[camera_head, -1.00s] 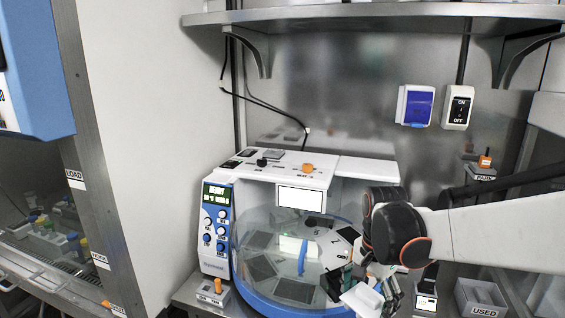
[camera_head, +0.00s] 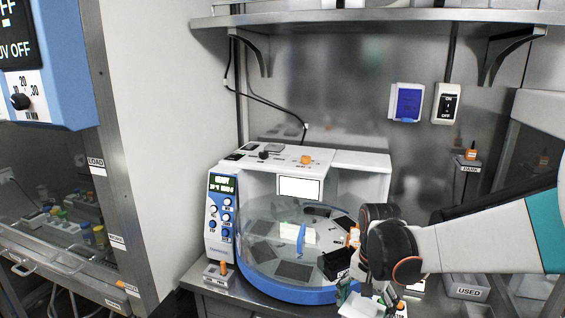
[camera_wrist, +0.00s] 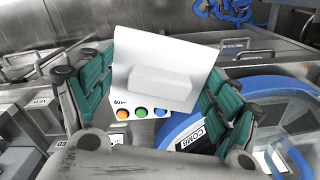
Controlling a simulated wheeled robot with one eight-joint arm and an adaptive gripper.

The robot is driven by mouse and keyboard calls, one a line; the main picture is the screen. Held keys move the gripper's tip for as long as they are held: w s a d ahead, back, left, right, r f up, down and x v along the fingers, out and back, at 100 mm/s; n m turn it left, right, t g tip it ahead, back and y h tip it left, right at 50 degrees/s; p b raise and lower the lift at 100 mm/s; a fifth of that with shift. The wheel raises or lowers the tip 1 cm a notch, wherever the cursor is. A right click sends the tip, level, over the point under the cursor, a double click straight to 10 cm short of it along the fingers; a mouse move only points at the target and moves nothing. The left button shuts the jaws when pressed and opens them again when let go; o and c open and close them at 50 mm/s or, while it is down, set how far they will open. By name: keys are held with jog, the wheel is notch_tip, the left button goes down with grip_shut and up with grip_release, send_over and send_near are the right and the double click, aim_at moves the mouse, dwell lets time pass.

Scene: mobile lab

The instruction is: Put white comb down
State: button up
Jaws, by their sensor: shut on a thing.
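The white comb (camera_wrist: 165,70) shows in the wrist view as a pale, folded-looking plate with a raised block on it. My gripper (camera_wrist: 160,88) is shut on it, with green-padded fingers at its left and right sides. In the head view my gripper (camera_head: 365,298) hangs at the front right of the round blue-rimmed machine, and the comb (camera_head: 358,306) shows as a white piece at the lower picture edge. The comb's underside is hidden. A label reading COMB (camera_wrist: 190,138) lies below and right of it in the wrist view.
The blue-rimmed machine (camera_head: 290,293) has a clear cover and dark plates inside. A small box with coloured buttons (camera_wrist: 140,112) sits behind the comb. A bin marked USED (camera_head: 467,291) stands at the right, a switch box (camera_head: 219,275) at the left. A shelf (camera_head: 370,16) runs above.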

notch_tip(320, 180, down, 10)
jog(key=w+n, duration=0.1)
jog(key=n, duration=0.6)
jog(key=shift+d+f+n, duration=0.15)
jog(key=shift+n, duration=0.15)
jog(key=shift+d, duration=0.1)
